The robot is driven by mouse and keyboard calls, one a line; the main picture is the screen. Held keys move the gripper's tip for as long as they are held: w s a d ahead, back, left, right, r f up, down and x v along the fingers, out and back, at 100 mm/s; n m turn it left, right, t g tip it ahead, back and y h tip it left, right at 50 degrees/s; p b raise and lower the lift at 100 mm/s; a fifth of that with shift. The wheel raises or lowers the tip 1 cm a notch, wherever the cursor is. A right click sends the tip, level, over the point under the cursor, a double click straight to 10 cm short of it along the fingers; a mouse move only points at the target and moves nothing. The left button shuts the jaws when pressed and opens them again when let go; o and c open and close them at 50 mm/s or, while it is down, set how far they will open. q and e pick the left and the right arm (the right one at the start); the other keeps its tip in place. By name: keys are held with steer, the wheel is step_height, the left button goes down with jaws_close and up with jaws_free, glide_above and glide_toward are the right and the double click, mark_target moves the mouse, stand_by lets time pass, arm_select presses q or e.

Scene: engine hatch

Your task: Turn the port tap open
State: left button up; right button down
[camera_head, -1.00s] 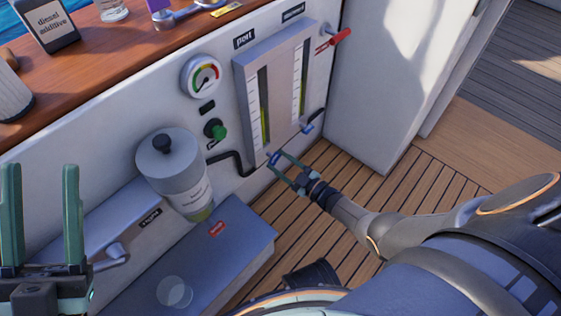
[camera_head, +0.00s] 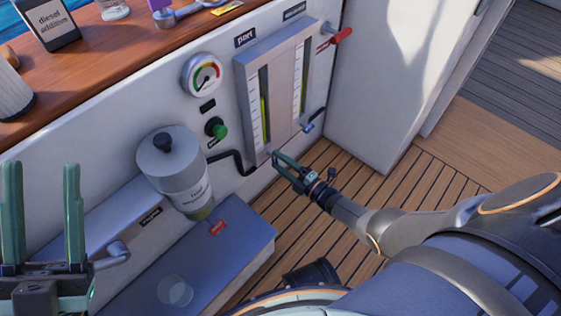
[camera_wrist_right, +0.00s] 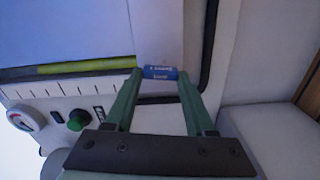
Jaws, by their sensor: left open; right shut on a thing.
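The sight gauge panel (camera_head: 246,88) is on the white wall, with two tubes; the left one is under the "port" label (camera_head: 245,37). The port tap is at the foot of that tube, mostly hidden by my fingers in the head view. Its blue handle (camera_wrist_right: 160,72) shows in the right wrist view, between my fingertips. My right gripper (camera_head: 277,160) is shut on this handle, also seen in the right wrist view (camera_wrist_right: 160,74). My left gripper (camera_head: 42,168) is open and empty at the lower left, away from the panel.
A second blue tap (camera_head: 308,128) is at the foot of the right tube. A red lever (camera_head: 341,36) sticks out above it. A filter canister (camera_head: 178,170), a dial gauge (camera_head: 202,75), a green knob (camera_head: 216,128) and a black hose (camera_head: 236,159) are to the left. The deck (camera_head: 330,160) is clear.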

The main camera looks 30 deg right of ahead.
steer(key=shift+f+n, duration=0.1)
steer(key=shift+n, duration=0.7)
steer(key=shift+c, duration=1.2)
jaws_free()
steer(key=p+v, duration=0.3)
steer(key=v, duration=0.9)
steer(key=shift+s+d, duration=0.15)
steer(key=shift+s, duration=0.1)
